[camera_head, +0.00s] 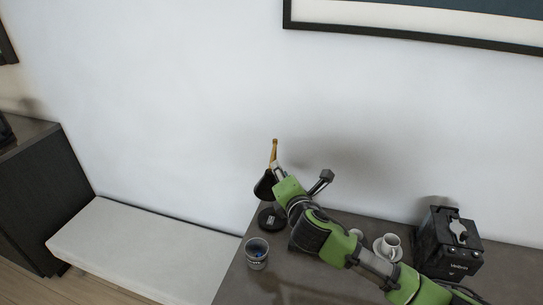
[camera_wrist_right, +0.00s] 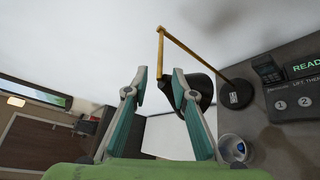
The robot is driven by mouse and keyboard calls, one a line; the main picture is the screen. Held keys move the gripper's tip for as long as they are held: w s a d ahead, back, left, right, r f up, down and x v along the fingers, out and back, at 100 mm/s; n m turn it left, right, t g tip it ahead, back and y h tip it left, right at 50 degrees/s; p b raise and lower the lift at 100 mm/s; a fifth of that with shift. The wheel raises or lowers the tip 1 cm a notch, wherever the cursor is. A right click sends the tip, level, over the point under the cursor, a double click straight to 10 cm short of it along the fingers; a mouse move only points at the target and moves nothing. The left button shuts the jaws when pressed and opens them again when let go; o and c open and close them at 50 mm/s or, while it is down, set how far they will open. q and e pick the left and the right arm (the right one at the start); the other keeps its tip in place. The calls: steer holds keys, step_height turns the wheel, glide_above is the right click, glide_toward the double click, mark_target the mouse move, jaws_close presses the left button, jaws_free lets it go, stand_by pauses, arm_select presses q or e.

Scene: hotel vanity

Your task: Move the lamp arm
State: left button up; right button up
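The desk lamp has a round black base (camera_wrist_right: 237,95), a thin brass arm (camera_wrist_right: 190,50) and a black shade (camera_wrist_right: 197,95). In the head view the upper brass arm (camera_head: 274,150) stands against the white wall, with the shade (camera_head: 264,187) to its lower left. My right gripper (camera_wrist_right: 160,75) is open. In the wrist view its fingertips are apart, with the short end piece of the brass arm appearing between them; contact cannot be told. The shade is partly behind the right-hand finger. In the head view my right arm hides part of the lamp. My left gripper is not in view.
A cup with something blue inside (camera_head: 257,256) stands at the table's left edge. A white cup (camera_head: 391,245) on a saucer and a black machine (camera_head: 448,252) stand to the right, beyond my right arm. A pale bench (camera_head: 140,247) lies left of the table.

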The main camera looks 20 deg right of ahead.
mark_target(272, 157)
steer(key=p+x, duration=0.1)
steer(key=x, duration=0.8)
steer(key=shift+w+f, duration=0.1)
steer(key=shift+w, duration=0.1)
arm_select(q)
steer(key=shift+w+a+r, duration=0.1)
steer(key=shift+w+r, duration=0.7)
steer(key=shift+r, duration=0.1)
arm_select(e)
steer(key=shift+x, duration=0.95)
steer(key=shift+f, duration=0.1)
jaws_close()
